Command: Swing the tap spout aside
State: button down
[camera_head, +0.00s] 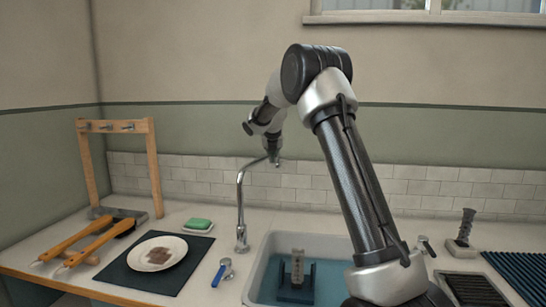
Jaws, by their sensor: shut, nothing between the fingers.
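The chrome tap (240,205) stands on the counter just left of the sink. Its tall pipe rises upright and bends over to the right at the top, and the spout's end meets my gripper in the picture. My gripper (276,161) points down at the spout's end, shut with nothing held. It is small and dark here, and I cannot tell whether it touches the spout or is only in line with it. My arm comes up from the lower right and over to it.
The sink (262,262) holds blue water and a dark blue rack (296,284) with a grey piece. A wooden frame (153,165) stands behind.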

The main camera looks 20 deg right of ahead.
jog(key=v, duration=1.2)
